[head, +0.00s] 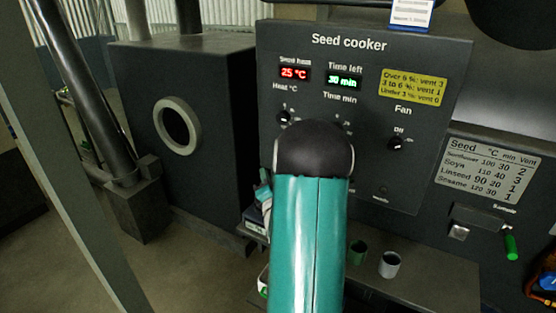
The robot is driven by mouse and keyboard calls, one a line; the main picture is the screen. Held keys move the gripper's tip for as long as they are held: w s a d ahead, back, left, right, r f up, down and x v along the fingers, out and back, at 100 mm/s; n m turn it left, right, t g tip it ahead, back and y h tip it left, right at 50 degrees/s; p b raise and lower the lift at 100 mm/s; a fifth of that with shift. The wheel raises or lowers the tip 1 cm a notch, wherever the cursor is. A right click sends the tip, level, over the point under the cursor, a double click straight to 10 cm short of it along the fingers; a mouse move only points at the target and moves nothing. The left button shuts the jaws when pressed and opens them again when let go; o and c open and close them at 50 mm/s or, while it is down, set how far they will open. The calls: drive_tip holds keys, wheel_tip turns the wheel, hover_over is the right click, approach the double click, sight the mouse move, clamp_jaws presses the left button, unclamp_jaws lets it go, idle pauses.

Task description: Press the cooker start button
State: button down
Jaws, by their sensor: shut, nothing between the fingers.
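The seed cooker panel (440,100) is a dark upright board facing me. It has a red seed heat display (294,73), which seems to read 25 °C, and a green time display (344,83) reading 30 min. The heat knob (283,117) is at left, and the fan knob (396,143) at right seems turned near Off. The time knob is mostly hidden behind my arm. A small dark round lamp or button (383,188) sits low on the panel; its label is too small to read. I see no part clearly marked as start. My teal arm covers the panel's lower middle. My gripper is not visible.
A dark box with a round pale port (177,126) stands left. A yellow vent note (413,86) and a seed table plate (487,168) are at right. A post crosses the left.

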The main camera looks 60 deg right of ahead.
drive_tip(key=d, duration=0.6)
drive_tip(key=shift+w, duration=0.3)
drive_tip(key=shift+d, duration=0.2)
idle(1.6)
drive_tip(key=shift+d, duration=0.25)
drive_tip(key=shift+d, duration=0.45)
idle(0.6)
idle(0.3)
drive_tip(key=shift+a, duration=0.8)
drive_tip(key=shift+a, duration=0.1)
drive_tip(key=shift+s+a, duration=0.15)
drive_tip(key=shift+a, duration=1.1)
drive_tip(key=shift+s+a, duration=0.15)
drive_tip(key=shift+a, duration=1.05)
drive_tip(key=shift+w, duration=0.1)
